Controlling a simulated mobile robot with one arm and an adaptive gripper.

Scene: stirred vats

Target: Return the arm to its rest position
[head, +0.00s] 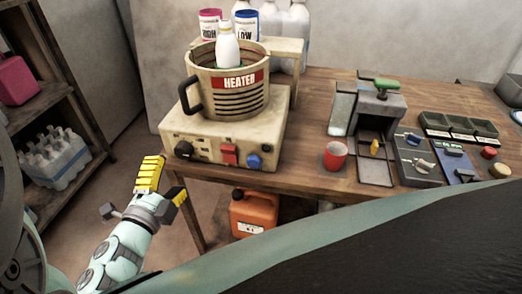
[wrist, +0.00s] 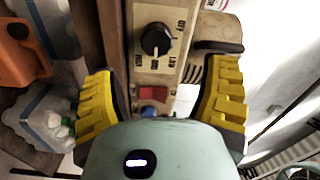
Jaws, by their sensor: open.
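My gripper (head: 163,184) is in the lower left of the head view, in front of the table's left front corner and apart from the heater. In the wrist view its two yellow-padded fingers (wrist: 160,88) are spread wide with nothing between them. The heater base (head: 248,138) is beige, with a black knob, a red switch and a blue knob. In the wrist view its black knob (wrist: 157,40) and red switch (wrist: 152,93) show beyond the fingers. My arm runs from the gripper down to the lower left edge of the head view.
A pot marked HEATER (head: 238,100) holds a white bottle (head: 227,47). The wooden table (head: 310,150) carries a red cup (head: 335,156) and a grey device (head: 378,105). An orange canister (head: 254,214) stands below. A shelf (head: 48,110) with bottles stands at left.

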